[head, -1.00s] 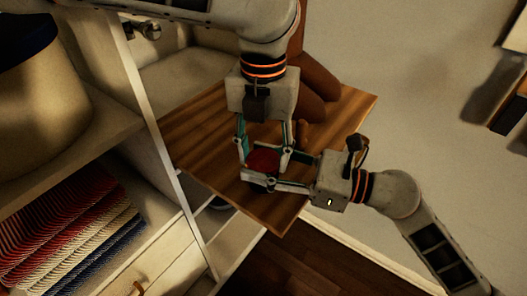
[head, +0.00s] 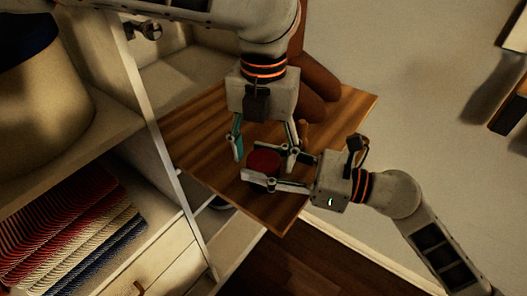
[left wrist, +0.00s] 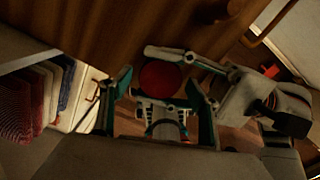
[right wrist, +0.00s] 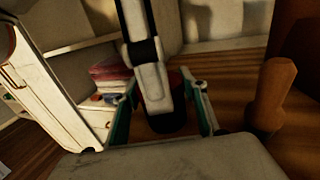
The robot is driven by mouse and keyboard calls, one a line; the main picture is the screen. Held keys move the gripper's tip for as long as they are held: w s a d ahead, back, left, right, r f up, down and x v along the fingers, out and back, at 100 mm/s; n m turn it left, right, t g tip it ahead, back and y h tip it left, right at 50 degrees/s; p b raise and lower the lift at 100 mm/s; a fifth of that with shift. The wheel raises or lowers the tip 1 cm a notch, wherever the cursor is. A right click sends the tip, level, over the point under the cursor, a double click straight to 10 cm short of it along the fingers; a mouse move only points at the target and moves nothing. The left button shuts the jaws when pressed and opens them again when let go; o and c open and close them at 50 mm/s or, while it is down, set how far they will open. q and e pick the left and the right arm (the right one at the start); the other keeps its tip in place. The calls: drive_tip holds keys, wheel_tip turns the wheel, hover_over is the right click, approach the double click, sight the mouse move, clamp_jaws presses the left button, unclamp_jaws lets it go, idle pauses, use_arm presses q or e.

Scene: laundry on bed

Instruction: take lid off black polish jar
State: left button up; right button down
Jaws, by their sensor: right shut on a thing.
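A small round jar with a red top (head: 263,162) stands on the wooden board. The red disc also shows in the left wrist view (left wrist: 161,77). My right gripper (head: 268,166) reaches in from the right and is shut on the jar, one finger on each side. My left gripper (head: 264,158) comes down from above, its fingers spread wider than the red disc, open around it and apart from it.
A brown wooden figure (head: 314,85) stands at the back of the board (head: 345,118). A shelf unit (head: 150,100) with folded striped cloths (head: 75,225) is at the left. The board's front right corner is clear.

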use_arm(q)
drive_tip(key=shift+r, duration=2.25)
use_arm(e)
drive_tip(key=c, duration=1.1)
unclamp_jaws()
